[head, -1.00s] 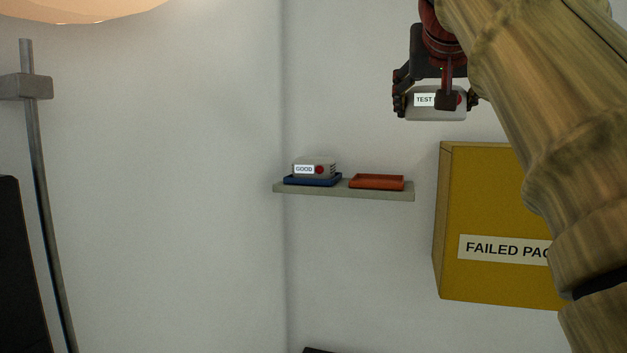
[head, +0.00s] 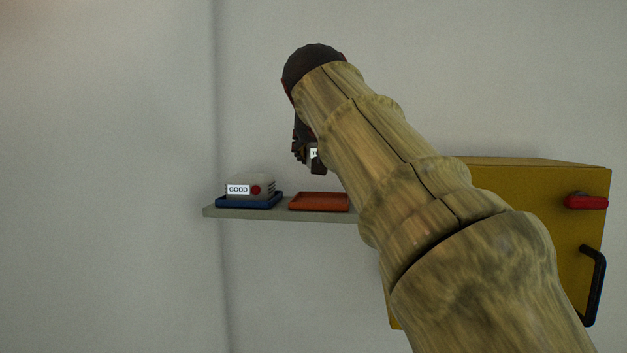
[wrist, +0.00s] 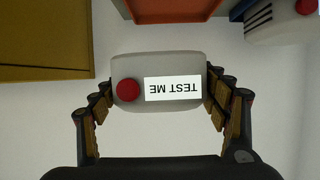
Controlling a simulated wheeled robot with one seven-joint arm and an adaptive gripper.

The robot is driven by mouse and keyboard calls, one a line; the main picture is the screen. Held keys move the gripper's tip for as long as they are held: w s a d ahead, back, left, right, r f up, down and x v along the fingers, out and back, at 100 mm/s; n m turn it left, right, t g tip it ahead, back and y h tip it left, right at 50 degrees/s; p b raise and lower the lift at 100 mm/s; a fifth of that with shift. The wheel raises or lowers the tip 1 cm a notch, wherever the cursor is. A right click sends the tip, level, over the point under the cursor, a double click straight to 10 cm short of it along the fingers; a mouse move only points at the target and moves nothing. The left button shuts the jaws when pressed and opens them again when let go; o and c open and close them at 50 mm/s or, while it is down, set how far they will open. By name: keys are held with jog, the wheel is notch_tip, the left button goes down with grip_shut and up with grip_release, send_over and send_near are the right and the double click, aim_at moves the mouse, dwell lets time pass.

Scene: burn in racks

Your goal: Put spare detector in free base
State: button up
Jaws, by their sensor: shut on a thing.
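My gripper (wrist: 160,105) is shut on a pale grey block with a red button and a "TEST ME" label (wrist: 172,88), seen upside down in the wrist view. In the head view my arm hides most of this block, and only a sliver of its label (head: 314,154) shows beside my gripper (head: 309,156). It is above the right part of the wall shelf. A similar grey block labelled "GOOD" (head: 263,182) sits in a blue tray (head: 233,204). I see nothing named as a detector or a base.
The shelf (head: 214,212) also holds an empty orange tray (head: 319,202), which shows at the top of the wrist view (wrist: 180,12). A yellow box (head: 560,185) with a red latch and black handle is on the right. The wall left of the shelf is clear.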

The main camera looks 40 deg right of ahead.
jog(key=shift+w+a+f, duration=0.25)
jog(key=shift+w+f, duration=0.3)
jog(key=shift+f, duration=0.3)
jog(key=f, duration=0.1)
jog(key=w+f, duration=0.1)
jog(key=f, duration=0.1)
jog(key=shift+w+d+f+p, duration=0.1)
jog(key=shift+w+p, duration=0.2)
jog(key=shift+p, duration=0.1)
jog(key=shift+s+f, duration=0.2)
jog(key=shift+f, duration=0.5)
jog(key=shift+w, duration=0.1)
jog(key=shift+w+f, duration=0.1)
jog(key=shift+f, duration=0.2)
jog(key=shift+f+b, duration=0.35)
jog(key=shift+b, duration=0.2)
